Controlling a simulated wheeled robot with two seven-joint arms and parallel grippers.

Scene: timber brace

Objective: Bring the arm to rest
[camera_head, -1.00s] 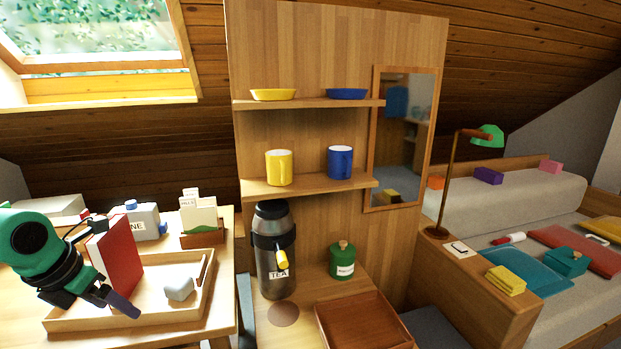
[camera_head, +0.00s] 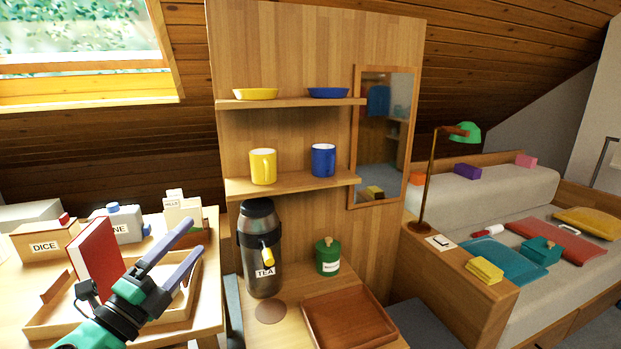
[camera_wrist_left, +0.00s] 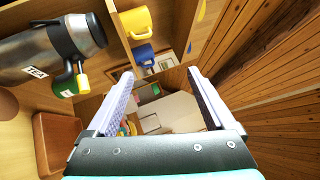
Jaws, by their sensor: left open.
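My left gripper (camera_head: 180,257) is open and empty in the head view. It is raised above the wooden tray on the left table, its two long grey-violet fingers pointing up and to the right. In the left wrist view the fingers (camera_wrist_left: 163,98) stand wide apart with nothing between them. The green and black wrist covers part of the tray and sits in front of the red book (camera_head: 97,262). My right gripper is in neither current view.
The wooden tray (camera_head: 40,327) lies on the left table. A tea dispenser (camera_head: 261,250), green canister (camera_head: 328,257) and brown tray (camera_head: 352,322) stand on the middle surface. Shelves hold a yellow mug (camera_head: 263,166) and blue mug (camera_head: 323,160). The dispenser shows close at left in the wrist view.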

